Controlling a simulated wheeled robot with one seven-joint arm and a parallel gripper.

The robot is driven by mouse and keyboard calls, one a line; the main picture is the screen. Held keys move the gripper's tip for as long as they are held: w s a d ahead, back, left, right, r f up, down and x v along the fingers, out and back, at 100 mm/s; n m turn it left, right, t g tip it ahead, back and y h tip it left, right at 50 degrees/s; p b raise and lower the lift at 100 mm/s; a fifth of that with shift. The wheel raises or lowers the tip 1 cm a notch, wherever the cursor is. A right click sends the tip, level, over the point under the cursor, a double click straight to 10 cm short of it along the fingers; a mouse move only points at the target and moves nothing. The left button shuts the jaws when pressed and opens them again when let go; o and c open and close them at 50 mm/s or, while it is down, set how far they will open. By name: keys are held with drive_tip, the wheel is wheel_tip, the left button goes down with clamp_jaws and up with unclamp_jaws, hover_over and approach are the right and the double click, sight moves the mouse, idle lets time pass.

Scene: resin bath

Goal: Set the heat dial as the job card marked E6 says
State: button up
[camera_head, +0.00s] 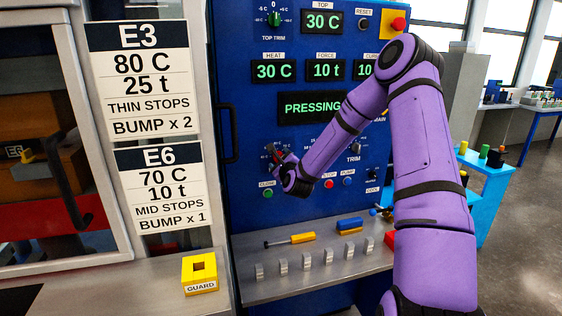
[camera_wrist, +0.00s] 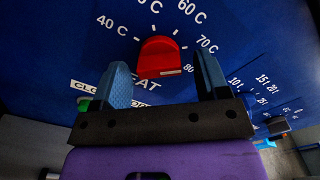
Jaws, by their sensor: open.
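The E6 job card (camera_head: 164,190) hangs below the E3 card in the head view and reads 70 C, 10 t, mid stops, bump x 1. The heat dial is a red knob (camera_wrist: 158,52) on the blue panel in the wrist view, with marks including 40 C, 60 C, 70 C and 80 around it. A pale strip shows on its lower right edge; I cannot tell the exact setting. My gripper (camera_wrist: 161,64) is open, with one blue finger on each side of the knob; contact is unclear. In the head view my gripper (camera_head: 278,158) covers the dial area.
The heat display (camera_head: 273,71) reads 30 C, the force display (camera_head: 325,69) 10 t, and the status display (camera_head: 311,106) PRESSING. A green CLOSE button (camera_head: 268,193) sits just below my gripper. A yellow GUARD block (camera_head: 200,287) stands on the bench at lower left.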

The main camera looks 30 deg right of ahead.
drive_tip(key=v, duration=1)
drive_tip(key=shift+s, duration=0.25)
drive_tip(key=s+a+r+n+g+y, duration=0.2)
drive_tip(key=s+a+r+n+g, duration=0.15)
drive_tip(key=a+r+n, duration=0.4)
drive_tip(key=s+a+r+n+g+y, duration=0.25)
drive_tip(key=s+a+r+n, duration=0.2)
drive_tip(key=n, duration=0.65)
drive_tip(key=s+a+r+n+g, duration=0.1)
drive_tip(key=s+n, duration=0.3)
drive_tip(key=s, duration=0.5)
drive_tip(key=s+a+r+n+g, duration=0.1)
drive_tip(key=s+r+n+g, duration=0.2)
drive_tip(key=s, duration=0.6)
drive_tip(key=s+a+r+n+g, duration=0.2)
drive_tip(key=s+r+n, duration=0.2)
drive_tip(key=s, duration=0.4)
drive_tip(key=shift+s+n, duration=0.35)
drive_tip(key=shift+s, duration=0.05)
